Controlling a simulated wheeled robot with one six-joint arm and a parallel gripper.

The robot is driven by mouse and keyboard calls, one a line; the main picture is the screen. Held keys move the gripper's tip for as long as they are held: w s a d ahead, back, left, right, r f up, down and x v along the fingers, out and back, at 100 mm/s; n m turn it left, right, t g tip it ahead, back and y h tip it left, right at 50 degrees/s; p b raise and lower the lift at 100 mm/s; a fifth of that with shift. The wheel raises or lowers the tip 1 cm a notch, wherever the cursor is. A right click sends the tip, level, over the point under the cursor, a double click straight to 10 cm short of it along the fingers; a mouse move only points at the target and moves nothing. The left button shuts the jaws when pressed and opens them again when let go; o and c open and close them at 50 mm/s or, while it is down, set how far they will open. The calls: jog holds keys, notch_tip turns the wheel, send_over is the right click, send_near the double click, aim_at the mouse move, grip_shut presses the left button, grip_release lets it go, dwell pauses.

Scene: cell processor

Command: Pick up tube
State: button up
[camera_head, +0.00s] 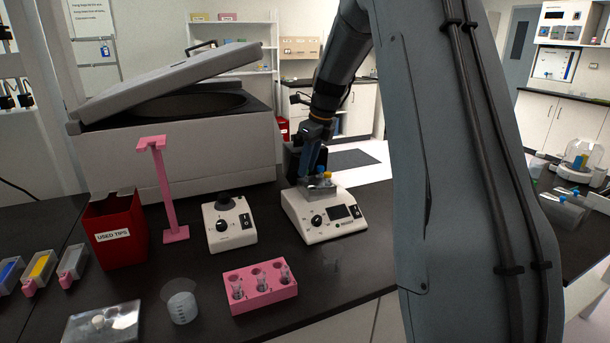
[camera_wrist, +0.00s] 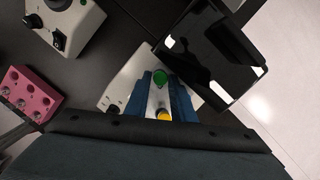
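Capped tubes stand in the top of a white benchtop device (camera_head: 322,222) with a dial and a screen. In the head view I see a blue cap (camera_head: 321,169) and a yellow-orange cap (camera_head: 327,175) there. In the wrist view a green cap (camera_wrist: 160,75) lies between the ends of my fingers, and a yellow cap (camera_wrist: 164,115) lies nearer the palm. My gripper (camera_wrist: 161,82) points down over the device with its two blue fingers apart. The tube bodies are mostly hidden, and I cannot tell whether a finger touches a cap.
A pink rack (camera_head: 261,292) with several tubes stands in front. A second white dial device (camera_head: 229,225), a pink stand (camera_head: 170,200), a red used-tips bin (camera_head: 117,235) and a beaker (camera_head: 181,303) stand to the left. An open-lidded centrifuge (camera_head: 180,150) is behind.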

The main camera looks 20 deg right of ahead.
jog(key=shift+x, duration=0.9)
grip_shut()
